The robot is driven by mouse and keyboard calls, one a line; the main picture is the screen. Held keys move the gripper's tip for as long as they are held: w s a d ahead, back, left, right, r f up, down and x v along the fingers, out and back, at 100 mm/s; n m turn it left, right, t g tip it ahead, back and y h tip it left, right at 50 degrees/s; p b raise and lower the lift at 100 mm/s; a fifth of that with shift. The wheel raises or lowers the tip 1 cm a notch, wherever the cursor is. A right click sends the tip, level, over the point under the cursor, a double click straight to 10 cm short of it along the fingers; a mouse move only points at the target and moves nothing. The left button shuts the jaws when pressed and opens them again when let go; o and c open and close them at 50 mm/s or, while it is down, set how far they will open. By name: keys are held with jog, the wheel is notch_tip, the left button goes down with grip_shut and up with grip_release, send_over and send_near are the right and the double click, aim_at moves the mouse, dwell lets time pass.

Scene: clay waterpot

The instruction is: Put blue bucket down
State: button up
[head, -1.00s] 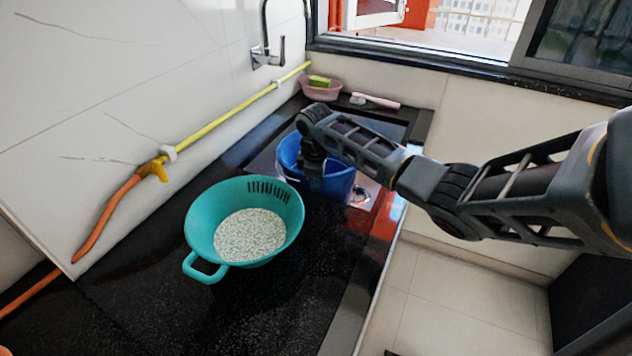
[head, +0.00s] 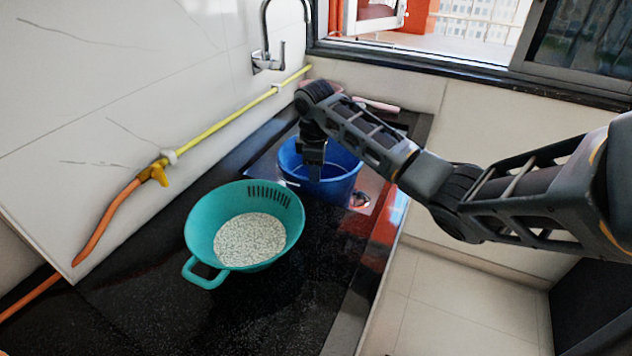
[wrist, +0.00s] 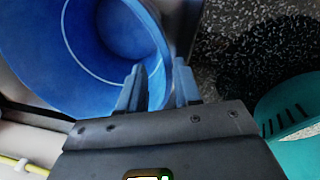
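The blue bucket (head: 340,187) stands upright at the sink recess at the back of the black counter. It also fills the upper left of the wrist view (wrist: 100,60). The bucket's rim and wall pass near or between the fingers, and the wall does not look pinched. The bucket's base is hidden in the head view.
A teal colander (head: 205,235) with pale grains stands on the black counter (head: 250,310) in front of the bucket. A tap (head: 268,60) and a yellow-orange hose (head: 225,122) run along the left wall. A pink-handled brush (head: 380,104) lies behind.

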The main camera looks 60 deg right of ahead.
jog(key=shift+s+a+r, duration=0.1)
jog(key=shift+a+r, duration=0.05)
jog(key=shift+r, duration=1.25)
jog(key=shift+a+r, duration=0.15)
jog(key=shift+r, duration=1.2)
